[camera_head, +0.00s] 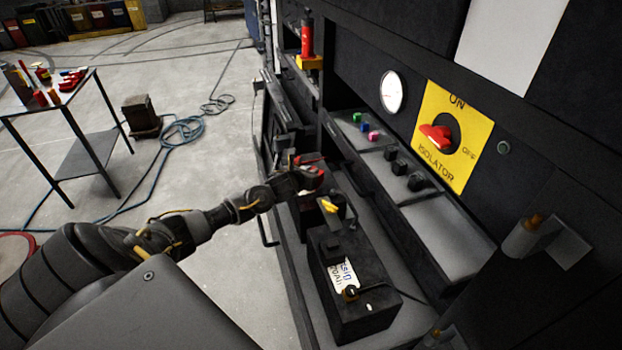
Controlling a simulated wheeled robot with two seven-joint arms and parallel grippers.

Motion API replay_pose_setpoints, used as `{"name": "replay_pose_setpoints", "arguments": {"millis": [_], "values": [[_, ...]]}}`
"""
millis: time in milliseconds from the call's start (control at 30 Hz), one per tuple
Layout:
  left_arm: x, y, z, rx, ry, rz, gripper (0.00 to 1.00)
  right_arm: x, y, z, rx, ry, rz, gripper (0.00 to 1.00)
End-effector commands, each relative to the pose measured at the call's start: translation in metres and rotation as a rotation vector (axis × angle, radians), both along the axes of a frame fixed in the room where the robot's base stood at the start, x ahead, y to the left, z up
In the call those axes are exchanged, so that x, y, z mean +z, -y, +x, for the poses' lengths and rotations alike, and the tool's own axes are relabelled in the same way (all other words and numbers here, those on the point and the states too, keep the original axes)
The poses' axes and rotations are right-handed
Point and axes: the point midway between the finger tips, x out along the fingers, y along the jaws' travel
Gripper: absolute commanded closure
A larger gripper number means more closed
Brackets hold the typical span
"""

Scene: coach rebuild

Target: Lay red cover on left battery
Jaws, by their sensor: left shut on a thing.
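My left gripper (306,178) reaches in from the left over the open battery bay and is shut on a red cover (313,173). The cover is small and partly hidden by the fingers. A dark battery at the far end of the bay (307,217) lies just below the gripper, mostly hidden by it and by the nearer battery. Whether the cover touches it I cannot tell. The nearer black battery (372,273) has a white label and stands on the bay's tray (412,318). My right gripper is not in view.
A yellow isolator panel (462,150) with a red switch is on the wall at right. A shelf (455,245) with black knobs and small coloured blocks (365,126) runs above the bay. A table (50,108) with red items stands far left. Blue hose (185,132) lies on the floor.

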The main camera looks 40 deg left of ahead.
Motion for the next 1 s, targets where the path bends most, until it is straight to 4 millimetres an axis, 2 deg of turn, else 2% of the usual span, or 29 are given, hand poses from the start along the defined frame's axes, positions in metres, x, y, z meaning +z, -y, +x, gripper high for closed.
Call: {"name": "replay_pose_setpoints", "arguments": {"millis": [167, 433, 833, 867, 1000], "values": [[-0.004, -0.001, 0.003, 0.0, -0.001, -0.001, 1.0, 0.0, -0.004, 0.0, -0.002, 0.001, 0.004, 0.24], [-0.034, -0.001, 0.003, 0.001, -0.001, -0.002, 1.0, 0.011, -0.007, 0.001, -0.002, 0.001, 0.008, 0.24], [-0.041, -0.001, 0.003, 0.0, 0.0, 0.0, 1.0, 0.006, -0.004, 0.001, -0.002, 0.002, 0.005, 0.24], [-0.04, -0.001, 0.003, 0.0, 0.0, 0.0, 0.83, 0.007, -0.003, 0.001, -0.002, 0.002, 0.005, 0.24], [-0.039, -0.001, 0.003, 0.0, -0.001, 0.0, 0.65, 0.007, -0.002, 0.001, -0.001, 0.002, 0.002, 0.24]]}}
